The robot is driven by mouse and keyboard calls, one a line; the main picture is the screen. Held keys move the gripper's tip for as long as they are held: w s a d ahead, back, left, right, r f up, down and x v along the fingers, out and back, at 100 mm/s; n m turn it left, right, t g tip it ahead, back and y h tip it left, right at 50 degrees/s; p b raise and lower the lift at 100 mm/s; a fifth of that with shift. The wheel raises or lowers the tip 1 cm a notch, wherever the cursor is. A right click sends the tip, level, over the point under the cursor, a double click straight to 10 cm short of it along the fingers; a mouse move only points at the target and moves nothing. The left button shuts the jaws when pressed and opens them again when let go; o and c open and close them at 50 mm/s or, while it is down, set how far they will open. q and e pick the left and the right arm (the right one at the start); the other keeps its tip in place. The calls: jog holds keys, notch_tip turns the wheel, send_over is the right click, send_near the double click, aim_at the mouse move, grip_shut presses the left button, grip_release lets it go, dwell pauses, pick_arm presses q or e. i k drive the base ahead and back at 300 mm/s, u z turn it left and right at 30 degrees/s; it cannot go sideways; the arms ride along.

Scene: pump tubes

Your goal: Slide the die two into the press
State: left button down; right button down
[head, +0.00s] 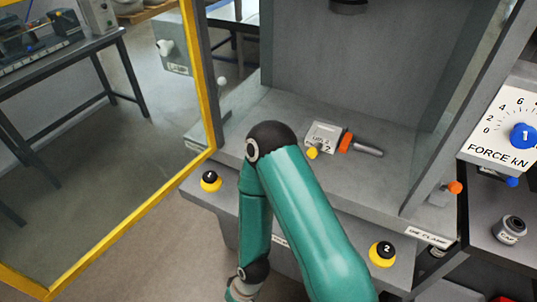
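The die two (319,136), a grey block marked "UP" and "2", lies on the press bed (270,108) near its front, between the press side walls. A yellow knob (313,153) is at its front edge. An orange collar (346,142) with a grey rod lies at its right side; I cannot tell whether it is joined to the die. One of my teal arms rises from the bottom edge, bends in front of the bed and runs back down. I cannot tell which arm it is. Neither gripper's fingers show.
The yellow-framed guard (208,85) stands at the left. Black buttons 1 (210,178) and 2 (386,248) sit on the front ledge. An orange-tipped lever (454,187) is near the "DIE CLAMP" label (427,237). The force dial (505,120) is at right. The ram (349,5) hangs above.

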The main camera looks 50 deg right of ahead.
aim_at(321, 136)
jog(key=u, duration=0.35)
jog(key=k, duration=1.8)
jog(key=z, duration=0.55)
jog(key=i, duration=1)
jog(key=u, duration=0.05)
